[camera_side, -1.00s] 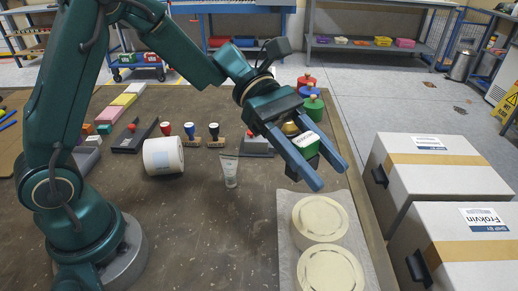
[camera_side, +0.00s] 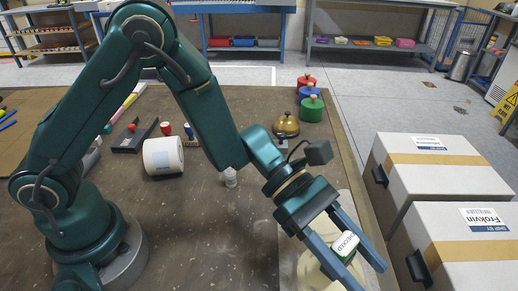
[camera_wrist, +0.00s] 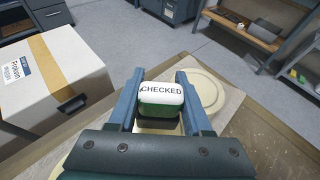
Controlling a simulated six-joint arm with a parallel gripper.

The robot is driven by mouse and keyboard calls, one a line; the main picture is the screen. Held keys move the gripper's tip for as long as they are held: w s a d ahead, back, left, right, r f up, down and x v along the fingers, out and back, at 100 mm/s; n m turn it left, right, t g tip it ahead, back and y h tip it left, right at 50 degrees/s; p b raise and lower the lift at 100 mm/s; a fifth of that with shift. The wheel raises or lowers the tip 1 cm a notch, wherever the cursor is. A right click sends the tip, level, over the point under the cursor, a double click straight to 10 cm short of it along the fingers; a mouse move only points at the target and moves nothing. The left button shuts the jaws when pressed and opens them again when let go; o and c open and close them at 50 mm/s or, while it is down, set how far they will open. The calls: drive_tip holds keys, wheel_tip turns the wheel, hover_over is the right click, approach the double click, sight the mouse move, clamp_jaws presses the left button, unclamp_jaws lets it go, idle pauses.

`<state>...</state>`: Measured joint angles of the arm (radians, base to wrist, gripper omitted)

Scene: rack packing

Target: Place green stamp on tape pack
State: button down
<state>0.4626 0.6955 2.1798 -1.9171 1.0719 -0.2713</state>
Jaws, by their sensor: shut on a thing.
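My gripper (camera_side: 370,276) is shut on the green stamp (camera_side: 346,246), which has a white top face reading "CHECKED". The stamp sits between the two fingers, also plain in the wrist view (camera_wrist: 161,101). It is held above the round cream tape pack (camera_side: 309,270), which the gripper and stamp partly cover in the side view. A cream disc (camera_wrist: 208,90) shows just beyond the right finger in the wrist view. Whether the stamp's underside touches anything is hidden.
Two large cartons (camera_side: 440,165) stand right of the table edge. A brass bell (camera_side: 286,125) and red, blue and green round-knobbed items (camera_side: 311,108) stand at the table's far right.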

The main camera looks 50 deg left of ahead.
drive_tip(key=shift+f, duration=1.15)
drive_tip(key=shift+f, duration=0.15)
drive_tip(key=shift+c, duration=1.7)
unclamp_jaws()
